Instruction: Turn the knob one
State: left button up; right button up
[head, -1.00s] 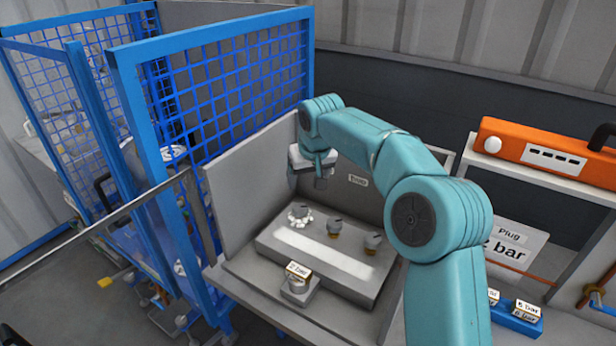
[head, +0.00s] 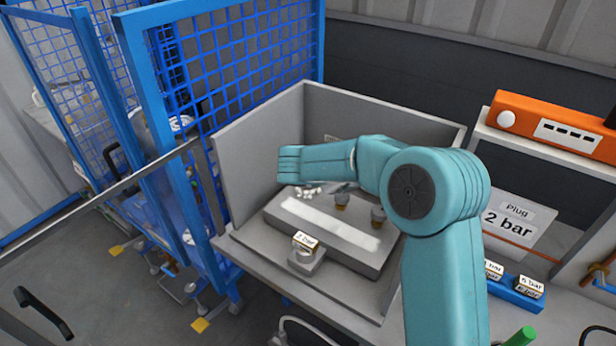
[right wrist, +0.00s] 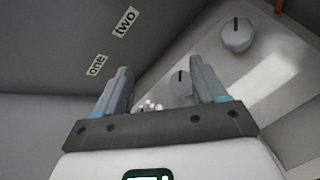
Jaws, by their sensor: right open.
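Several grey knobs stand in a row on a light grey panel block (head: 330,232) inside a grey three-sided booth. In the head view two of them show, the middle knob (head: 342,199) and the right knob (head: 378,214); the left one is mostly covered by my arm, beside a white lobed piece (head: 308,190). In the right wrist view my right gripper (right wrist: 161,66) is open and empty. A knob (right wrist: 180,84) and the white lobed piece (right wrist: 150,105) show between its fingers, another knob (right wrist: 237,36) beyond. Labels "one" (right wrist: 96,65) and "two" (right wrist: 126,22) are on the wall.
A "2 bar" block (head: 306,246) sits on a small stand at the booth's front. A blue mesh fence (head: 222,75) stands left. An orange box (head: 545,130) and a "Plug 2 bar" sign (head: 510,217) are right. Booth walls surround the panel closely.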

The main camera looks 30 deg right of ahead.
jog(key=w+a+f+n+t, duration=0.25)
jog(key=a+n+t, duration=0.35)
jog(key=a+n, duration=0.65)
jog(key=p+x, duration=0.1)
jog(key=x, duration=0.4)
jog(key=p+x, duration=0.2)
jog(key=x, duration=0.3)
jog(key=p+x, duration=0.1)
jog(key=x, duration=0.4)
jog(key=shift+w+a+f, duration=0.2)
jog(key=shift+f, duration=0.2)
jog(key=shift+f+m, duration=0.1)
jog(key=shift+m, duration=0.15)
jog(key=c, duration=1)
